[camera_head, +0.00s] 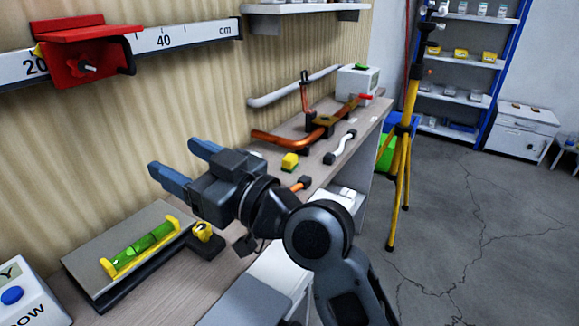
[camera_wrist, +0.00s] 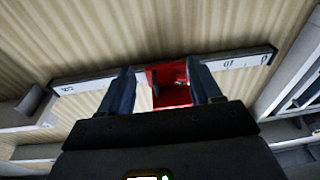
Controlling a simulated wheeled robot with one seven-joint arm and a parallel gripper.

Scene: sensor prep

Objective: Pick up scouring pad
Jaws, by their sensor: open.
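I cannot clearly identify a scouring pad in either view. A small yellow block (camera_head: 289,161) lies on the workbench in the head view, right of my gripper and near the copper pipe; I cannot tell whether it is the pad. My gripper (camera_head: 178,160) is open and empty, raised above the bench with its blue fingers pointing left toward the wall. In the wrist view, my gripper (camera_wrist: 160,72) has its two fingers apart, with the red slider (camera_wrist: 168,84) of the wall ruler beyond them.
The wooden bench (camera_head: 345,165) carries a green level vial (camera_head: 143,250) in a yellow holder on a grey plate, a yellow-topped knob (camera_head: 203,232), a copper pipe (camera_head: 285,140) and a white box (camera_head: 357,82). A yellow tripod (camera_head: 405,130) stands right of the bench. Open floor lies beyond.

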